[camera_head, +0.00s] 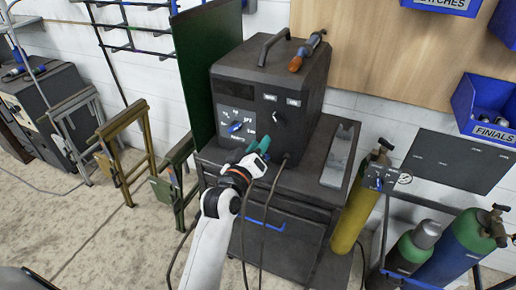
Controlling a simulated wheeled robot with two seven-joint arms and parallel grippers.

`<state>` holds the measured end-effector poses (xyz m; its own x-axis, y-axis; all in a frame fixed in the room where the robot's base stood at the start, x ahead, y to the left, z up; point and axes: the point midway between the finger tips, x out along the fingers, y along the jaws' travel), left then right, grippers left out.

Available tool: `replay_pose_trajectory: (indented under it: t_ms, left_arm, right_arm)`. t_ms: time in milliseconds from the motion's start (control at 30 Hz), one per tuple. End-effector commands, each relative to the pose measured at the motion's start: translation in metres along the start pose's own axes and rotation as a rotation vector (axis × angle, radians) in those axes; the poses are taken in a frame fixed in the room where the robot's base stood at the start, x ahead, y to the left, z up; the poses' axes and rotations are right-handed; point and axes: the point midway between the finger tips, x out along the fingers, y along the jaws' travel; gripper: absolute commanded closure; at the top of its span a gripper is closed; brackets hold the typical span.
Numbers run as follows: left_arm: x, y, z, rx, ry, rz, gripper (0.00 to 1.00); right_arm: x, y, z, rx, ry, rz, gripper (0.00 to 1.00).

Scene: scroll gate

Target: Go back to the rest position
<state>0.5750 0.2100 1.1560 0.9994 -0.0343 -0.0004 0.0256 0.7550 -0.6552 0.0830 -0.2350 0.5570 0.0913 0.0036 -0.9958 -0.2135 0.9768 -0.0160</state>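My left gripper (259,145) is at the end of my white arm, which comes up from the bottom of the head view. Its teal fingertips are in front of the lower front panel of a dark welding machine (262,85). Whether they touch the panel, and whether they are parted or closed, is too small to tell. No held object can be made out. A blue knob (235,127) on the panel shows just left of the fingers. My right gripper is not in view.
The machine stands on a dark cart (287,228) with a blue handle (265,226). Cables hang in front, close to my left arm. A yellow gas cylinder (353,208) stands right of the cart. A green panel (200,65) and metal stands (122,150) are left.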

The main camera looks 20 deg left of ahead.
Motion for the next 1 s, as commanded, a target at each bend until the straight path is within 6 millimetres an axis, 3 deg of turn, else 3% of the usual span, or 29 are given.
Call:
replay_pose_trajectory:
  t_ms: [433,567,667,767,867,1000]
  left_arm:
    - [0.0,0.0,-0.001,0.0,0.001,0.001,0.66]
    - [0.002,0.014,-0.022,0.016,0.039,0.022,0.66]
    - [0.003,0.042,-0.066,0.055,0.116,0.064,0.66]
    - [-0.002,0.083,-0.128,0.112,0.23,0.12,0.66]
    - [-0.018,0.125,-0.192,0.176,0.351,0.174,0.66]
    - [-0.057,0.184,-0.274,0.267,0.519,0.238,0.66]
  right_arm:
    - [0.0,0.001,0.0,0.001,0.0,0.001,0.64]
    - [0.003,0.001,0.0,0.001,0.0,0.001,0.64]
    - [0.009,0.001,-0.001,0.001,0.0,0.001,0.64]
    - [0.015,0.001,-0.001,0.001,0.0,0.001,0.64]
    - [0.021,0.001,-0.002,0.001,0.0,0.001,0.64]
    - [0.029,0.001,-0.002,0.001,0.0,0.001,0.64]
